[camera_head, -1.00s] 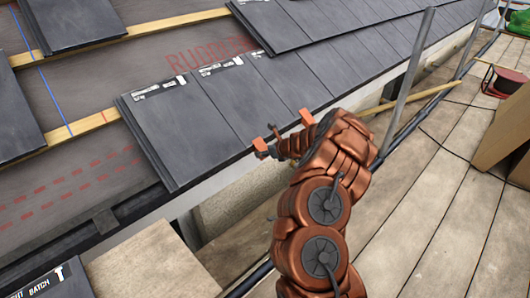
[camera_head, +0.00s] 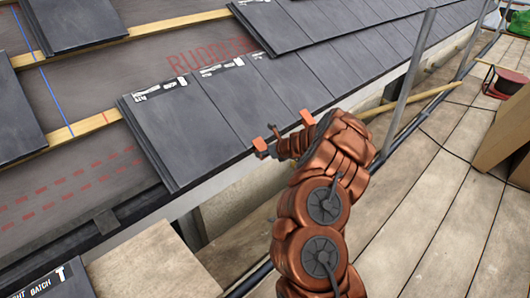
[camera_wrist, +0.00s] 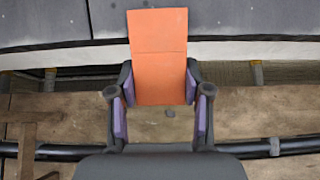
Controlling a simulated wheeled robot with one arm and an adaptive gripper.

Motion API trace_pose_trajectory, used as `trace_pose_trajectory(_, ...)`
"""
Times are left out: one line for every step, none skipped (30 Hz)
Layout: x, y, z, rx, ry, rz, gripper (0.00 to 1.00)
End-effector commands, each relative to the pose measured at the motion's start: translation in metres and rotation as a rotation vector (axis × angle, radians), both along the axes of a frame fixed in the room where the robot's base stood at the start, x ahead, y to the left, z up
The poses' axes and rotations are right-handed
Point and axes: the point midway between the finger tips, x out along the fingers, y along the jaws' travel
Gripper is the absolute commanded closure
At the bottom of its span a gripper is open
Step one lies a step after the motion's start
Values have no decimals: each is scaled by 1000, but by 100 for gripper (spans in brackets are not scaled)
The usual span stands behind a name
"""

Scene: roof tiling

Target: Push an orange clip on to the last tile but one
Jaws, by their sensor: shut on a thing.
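An orange clip (camera_wrist: 158,55) stands between the purple-padded fingers of my gripper (camera_wrist: 158,95) in the wrist view, and the gripper is shut on it. The clip's upper end overlaps the dark tile edge in that view; I cannot tell whether they touch. In the head view my gripper (camera_head: 284,134) is beside the lower edge of the grey tile row, and which orange part is the clip is unclear. The end tile (camera_head: 176,130) is at the row's left end. The last tile but one (camera_head: 215,108) lies to its right.
Wooden battens (camera_head: 85,125) and grey underlay are bare at left. A metal scaffold pole (camera_head: 408,75) rises right of my gripper.

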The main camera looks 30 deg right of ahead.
Motion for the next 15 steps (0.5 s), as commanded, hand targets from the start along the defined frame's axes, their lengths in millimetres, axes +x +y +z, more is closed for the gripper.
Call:
trace_pose_trajectory(1,-1,2,-1,-2,-2,100)
trace_pose_trajectory(1,-1,2,-1,-2,-2,100)
trace_pose_trajectory(2,-1,2,-1,-2,-2,100)
trace_pose_trajectory(2,-1,3,-1,-2,-2,100)
trace_pose_trajectory(2,-1,3,-1,-2,-2,100)
trace_pose_trajectory(2,-1,3,-1,-2,-2,100)
trace_pose_trajectory(3,-1,3,-1,-2,-2,100)
trace_pose_trajectory(3,-1,3,-1,-2,-2,100)
trace_pose_trajectory(3,0,4,-1,-2,-2,100)
trace_pose_trajectory(3,-1,4,-1,-2,-2,100)
trace_pose_trajectory(4,0,4,-1,-2,-2,100)
trace_pose_trajectory(4,0,4,-1,-2,-2,100)
trace_pose_trajectory(4,0,4,-1,-2,-2,100)
trace_pose_trajectory(5,0,4,-1,-2,-2,100)
trace_pose_trajectory(5,0,5,-1,-2,-2,100)
